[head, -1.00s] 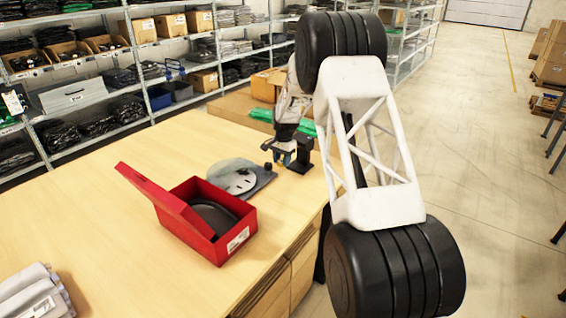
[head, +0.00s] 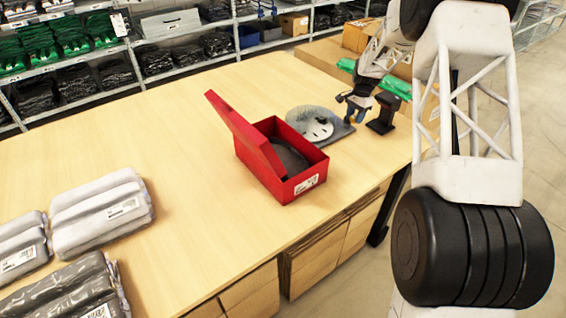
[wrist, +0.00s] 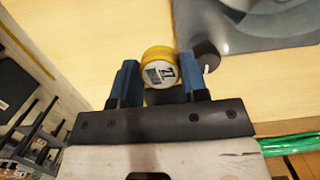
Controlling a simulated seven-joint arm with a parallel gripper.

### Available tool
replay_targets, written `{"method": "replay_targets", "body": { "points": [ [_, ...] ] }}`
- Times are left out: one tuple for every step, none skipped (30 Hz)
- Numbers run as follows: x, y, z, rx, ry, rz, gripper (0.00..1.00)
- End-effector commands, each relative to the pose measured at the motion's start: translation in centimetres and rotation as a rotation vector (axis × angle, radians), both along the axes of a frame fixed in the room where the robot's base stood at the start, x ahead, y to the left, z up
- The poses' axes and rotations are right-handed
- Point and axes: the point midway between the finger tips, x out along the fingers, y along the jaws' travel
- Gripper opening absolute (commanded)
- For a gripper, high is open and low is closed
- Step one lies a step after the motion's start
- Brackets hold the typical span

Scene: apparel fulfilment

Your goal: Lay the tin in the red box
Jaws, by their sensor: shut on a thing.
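The tin (wrist: 160,70) is small and round, with a yellow rim and a pale printed label, and shows in the wrist view. My gripper (wrist: 158,85) is shut on it, with a blue finger on either side. In the head view my gripper (head: 354,112) is at the table's far right, beside the grey base with a round plate; the tin is hard to make out there. The red box (head: 297,186) stands open on the table, left of and nearer than my gripper, its lid tilted up on the left. Something dark lies inside it.
A grey base with a round pale plate (head: 310,122) lies just behind the red box. A black stand (head: 382,112) is right of my gripper. Wrapped grey garments (head: 98,215) lie at the table's left front. The table (head: 180,130) is clear left of the box.

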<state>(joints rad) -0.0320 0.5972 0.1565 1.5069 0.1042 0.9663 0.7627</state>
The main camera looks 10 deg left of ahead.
Motion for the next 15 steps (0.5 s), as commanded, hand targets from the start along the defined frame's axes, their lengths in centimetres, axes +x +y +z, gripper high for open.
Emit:
{"method": "replay_targets", "body": {
  "points": [
    [-0.4,1.3,0.3,0.000,-0.001,0.003,0.18],
    [-0.7,2.0,0.4,-0.001,-0.001,0.001,0.18],
    [-1.1,3.0,0.6,-0.002,-0.001,-0.002,0.18],
    [-1.5,3.8,0.7,-0.002,0.000,-0.003,0.18],
    [-1.8,4.7,0.8,-0.004,0.000,-0.004,0.18],
    [-2.3,5.8,1.0,-0.004,0.000,-0.008,0.18],
    [-2.7,6.7,1.1,-0.005,-0.001,-0.009,0.18],
    [-3.2,7.7,1.2,-0.006,0.000,-0.011,0.18],
    [-3.7,8.8,1.5,-0.006,-0.001,-0.014,0.18],
    [-4.2,9.7,1.6,-0.007,-0.001,-0.016,0.18],
    [-4.6,10.6,1.7,-0.009,-0.001,-0.018,0.18],
    [-5.3,11.7,1.9,-0.010,0.000,-0.020,0.18],
    [-5.8,12.6,2.0,-0.010,0.000,-0.023,0.18],
    [-6.2,13.5,2.2,-0.011,-0.001,-0.024,0.18],
    [-6.9,14.6,2.4,-0.012,-0.001,-0.028,0.18]
  ]
}}
